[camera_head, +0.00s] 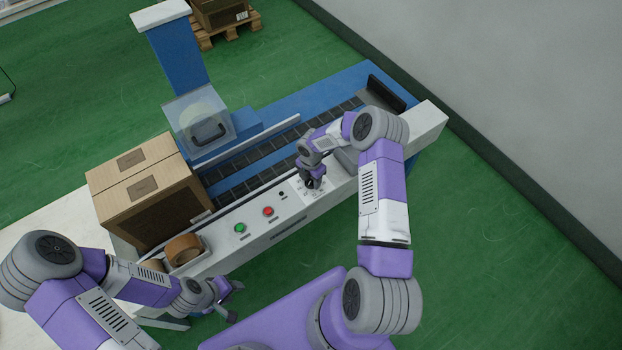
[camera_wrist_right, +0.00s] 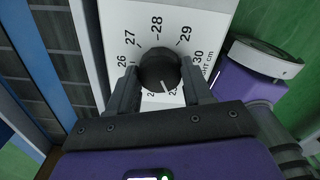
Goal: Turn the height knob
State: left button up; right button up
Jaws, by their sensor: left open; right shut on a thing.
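The black round height knob (camera_wrist_right: 158,66) stands on a white dial panel (camera_wrist_right: 112,18) with printed numbers, 26 to 30 being readable in the right wrist view. Its white pointer line faces down in that picture, toward a number that is partly hidden. My right gripper (camera_wrist_right: 158,80) is shut on the knob, with one finger on each side of it. In the head view my right gripper (camera_head: 311,183) is over the right part of the machine's front panel and mostly covers the knob. My left gripper (camera_head: 229,301) is open and empty in front of the machine, below the tape roll.
The panel also has a green button (camera_head: 240,228) and a red button (camera_head: 268,211). A cardboard box (camera_head: 150,190) stands at the left end of the conveyor (camera_head: 237,178). A brown tape roll (camera_head: 184,249) sits near the left front. Green floor is clear at right.

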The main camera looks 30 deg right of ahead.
jog(key=m+b, duration=0.2)
jog(key=m, duration=0.3)
jog(key=m+b, duration=0.2)
jog(key=m, duration=0.4)
jog(key=shift+m, duration=0.4)
jog(key=m+b, duration=0.1)
jog(key=m, duration=1.1)
jog(key=shift+w+m, duration=0.1)
jog(key=shift+m, duration=0.3)
jog(key=m, duration=0.3)
jog(key=shift+m, duration=0.3)
jog(key=m, duration=0.3)
jog(key=shift+r+m, duration=0.1)
jog(key=shift+m, duration=0.2)
jog(key=m+p, duration=0.1)
jog(key=m, duration=0.2)
jog(key=shift+m, duration=0.3)
jog(key=shift+m+p, duration=0.5)
jog(key=shift+m, duration=1.4)
